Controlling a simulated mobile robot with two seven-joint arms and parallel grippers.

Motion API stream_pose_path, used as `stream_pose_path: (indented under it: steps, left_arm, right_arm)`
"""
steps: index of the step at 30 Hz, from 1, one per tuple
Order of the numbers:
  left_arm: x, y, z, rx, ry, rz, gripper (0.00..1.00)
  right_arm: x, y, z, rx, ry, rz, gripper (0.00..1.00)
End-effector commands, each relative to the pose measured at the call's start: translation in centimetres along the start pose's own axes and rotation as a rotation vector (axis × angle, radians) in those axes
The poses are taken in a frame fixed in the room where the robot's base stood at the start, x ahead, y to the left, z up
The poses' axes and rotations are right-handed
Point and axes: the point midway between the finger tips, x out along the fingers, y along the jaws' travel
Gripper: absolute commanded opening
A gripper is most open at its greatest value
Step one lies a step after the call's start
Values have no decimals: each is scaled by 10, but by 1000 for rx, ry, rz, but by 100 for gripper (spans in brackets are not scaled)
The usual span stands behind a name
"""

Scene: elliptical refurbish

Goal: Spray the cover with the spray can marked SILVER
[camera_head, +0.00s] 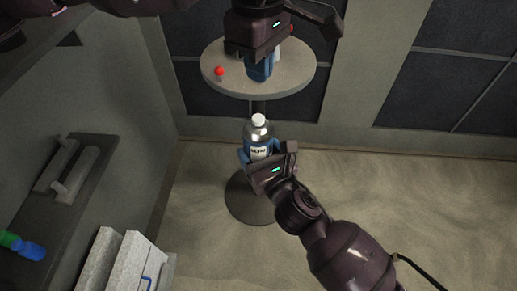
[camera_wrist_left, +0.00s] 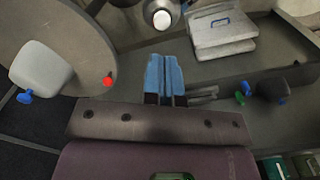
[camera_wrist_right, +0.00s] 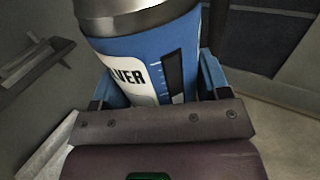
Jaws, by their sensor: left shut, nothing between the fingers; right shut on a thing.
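The spray can (camera_head: 258,131) is upright, with a white cap, a silver top and a blue body. Its label reads "VER" in the right wrist view (camera_wrist_right: 112,58); the rest is hidden. My right gripper (camera_head: 258,158) is shut around its body, in front of the round table. The can's cap also shows at the top of the left wrist view (camera_wrist_left: 162,18). My left gripper (camera_head: 262,72) is shut and empty above the table.
The round table (camera_head: 301,77) stands near the back wall, with a red ball (camera_head: 219,71) at its left side. At left are a dark shelf with grey handles (camera_head: 58,165), a green and blue item (camera_head: 22,245) and pale grey boxes (camera_head: 125,262). Floor at right is clear.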

Motion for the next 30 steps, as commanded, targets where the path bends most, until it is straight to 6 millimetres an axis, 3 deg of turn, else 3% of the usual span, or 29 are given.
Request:
stream_pose_path:
  steps: [8,21,30]
  left_arm:
    - [12,-2,-2,25,9,-10,0]
    - [57,-2,-2,24,7,-10,0]
    - [66,-2,-1,24,7,-9,0]
  right_arm:
    - [0,0,1,0,-2,0,41]
    - [0,0,1,0,-2,0,41]
    - [0,0,1,0,-3,0,41]
